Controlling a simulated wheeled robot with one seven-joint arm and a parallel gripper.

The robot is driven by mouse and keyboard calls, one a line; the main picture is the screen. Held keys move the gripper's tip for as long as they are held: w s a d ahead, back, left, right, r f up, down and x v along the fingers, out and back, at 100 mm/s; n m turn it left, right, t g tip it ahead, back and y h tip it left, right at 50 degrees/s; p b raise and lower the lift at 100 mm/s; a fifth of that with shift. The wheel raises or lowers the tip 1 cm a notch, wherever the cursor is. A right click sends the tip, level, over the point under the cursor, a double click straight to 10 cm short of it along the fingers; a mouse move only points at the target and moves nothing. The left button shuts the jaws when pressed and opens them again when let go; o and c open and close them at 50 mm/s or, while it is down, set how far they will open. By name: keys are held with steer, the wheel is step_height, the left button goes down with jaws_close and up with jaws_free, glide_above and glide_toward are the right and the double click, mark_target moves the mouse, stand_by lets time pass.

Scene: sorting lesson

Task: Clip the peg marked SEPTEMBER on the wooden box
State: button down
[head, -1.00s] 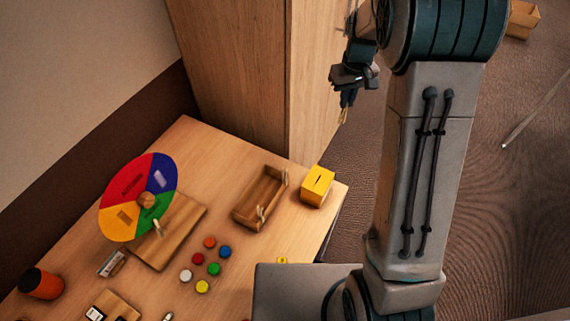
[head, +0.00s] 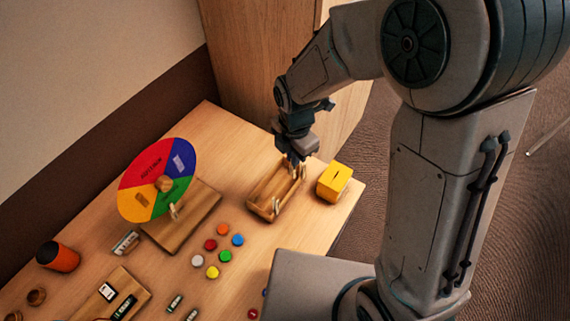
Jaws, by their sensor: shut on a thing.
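The wooden box (head: 262,212) is an open tray on the table, left of the yellow slotted box. A pale peg (head: 276,206) stands at its near end, and another (head: 302,171) at its far right corner. My gripper (head: 294,161) points down over the far end of the wooden box. It is shut on a small tan peg, mostly hidden by the fingers. I cannot tell whether that peg touches the box rim. Another pale peg (head: 174,211) is by the colour wheel's base. No writing on any peg is legible.
The yellow slotted box (head: 334,181) stands close right of the wooden box. The four-colour wheel (head: 135,181) on a wooden base is to the left. Several coloured caps (head: 224,256) lie in front. An orange-black cup (head: 58,257) is far left. A wooden cabinet (head: 240,75) rises behind.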

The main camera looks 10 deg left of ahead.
steer(key=s+a+f+n+b, duration=0.1)
steer(key=s+f+n+b, duration=0.2)
steer(key=f, duration=0.3)
steer(key=shift+a+b, duration=0.2)
steer(key=shift+b, duration=0.4)
steer(key=shift+f, duration=0.1)
stand_by(1.7)
steer(key=shift+f+b, duration=0.5)
steer(key=shift+f, duration=0.1)
steer(key=shift+f, duration=0.2)
steer(key=shift+f+b, duration=0.5)
steer(key=shift+b, duration=0.05)
steer(key=shift+f, duration=0.15)
